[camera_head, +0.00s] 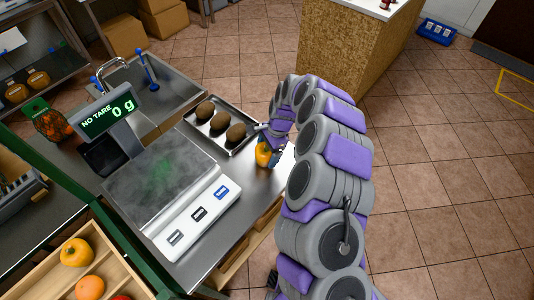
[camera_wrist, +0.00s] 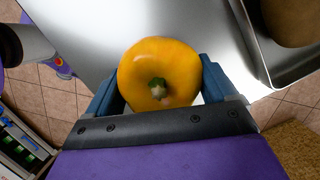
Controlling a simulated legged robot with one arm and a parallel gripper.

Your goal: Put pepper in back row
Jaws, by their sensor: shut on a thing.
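A yellow pepper (camera_wrist: 158,68) with a green stem is between the two blue fingers of my gripper (camera_wrist: 161,88) in the wrist view. The fingers are shut on its sides. In the head view the pepper (camera_head: 263,154) shows at the end of my arm, close above the steel counter near its right edge. I cannot tell whether it touches the counter. A wooden crate (camera_head: 132,284) at the lower left holds another yellow pepper (camera_head: 76,252), an orange round item (camera_head: 90,288) and part of a red one.
A scale (camera_head: 165,190) reading 0 g stands left of my gripper. A metal tray (camera_head: 243,146) with three brown oval items lies just behind it. A sink (camera_head: 165,90), a netted bag of orange produce (camera_head: 52,124) and a cork-sided counter (camera_head: 345,62) are farther back.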

